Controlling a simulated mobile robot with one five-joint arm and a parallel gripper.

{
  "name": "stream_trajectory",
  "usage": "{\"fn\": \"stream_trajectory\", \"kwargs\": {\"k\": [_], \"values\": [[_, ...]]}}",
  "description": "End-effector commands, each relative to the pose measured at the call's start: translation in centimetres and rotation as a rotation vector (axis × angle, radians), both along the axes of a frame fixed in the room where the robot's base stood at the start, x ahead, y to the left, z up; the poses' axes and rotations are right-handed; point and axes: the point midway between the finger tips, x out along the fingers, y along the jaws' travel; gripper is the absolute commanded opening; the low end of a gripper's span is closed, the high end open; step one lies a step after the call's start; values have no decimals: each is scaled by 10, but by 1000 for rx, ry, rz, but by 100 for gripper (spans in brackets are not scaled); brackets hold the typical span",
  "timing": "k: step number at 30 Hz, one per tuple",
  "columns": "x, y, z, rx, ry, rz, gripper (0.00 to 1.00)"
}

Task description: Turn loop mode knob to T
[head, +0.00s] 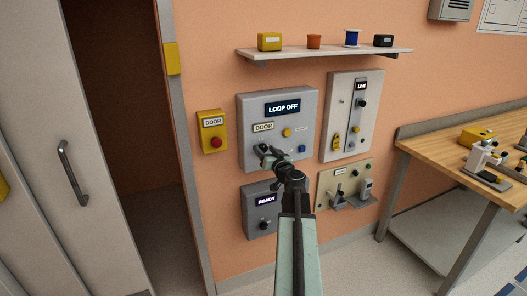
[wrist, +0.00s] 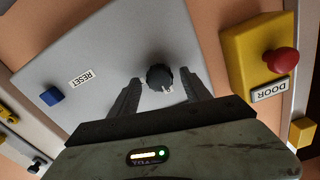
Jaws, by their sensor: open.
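The grey loop panel (head: 305,110) hangs on the orange wall, and its display (head: 283,107) reads LOOP OFF. In the wrist view, a round black knob (wrist: 158,76) with a pale mark at its lower edge sits on the panel. My gripper (wrist: 160,80) is open, with one finger on each side of the knob. I cannot tell whether the fingers touch it. In the head view, my gripper (head: 267,151) is at the panel's lower left and largely hides the knob. The letters around the knob are not readable.
A yellow DOOR box with a red button (wrist: 284,61) is beside the panel. A blue button (wrist: 51,96) and RESET label are on the panel. A READY box (head: 256,222) and a beige panel (head: 327,178) hang below. A wooden bench (head: 440,142) stands at right.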

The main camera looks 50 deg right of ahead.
Motion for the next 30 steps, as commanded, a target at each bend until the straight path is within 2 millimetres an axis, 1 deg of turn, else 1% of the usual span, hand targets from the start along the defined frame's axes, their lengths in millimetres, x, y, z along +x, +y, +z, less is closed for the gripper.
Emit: {"fn": "stream_trajectory", "kwargs": {"k": [2, 8, 9, 11, 12, 14, 15, 16, 23, 30], "values": [[5, -3, 0, 0, 0, 0, 56], [5, -1, 0, 0, 0, 0, 56], [5, -1, 0, 0, 0, 0, 45], [5, -1, 0, 0, 0, 0, 28], [5, -1, 0, 0, 0, 1, 17], [6, -1, 0, 0, 0, 1, 0], [6, -1, 0, 0, 0, 1, 0], [6, 6, 0, 0, 0, 4, 0], [8, 2, 0, 25, -10, 6, 0], [8, 1, 0, 141, -57, 7, 0]]}}
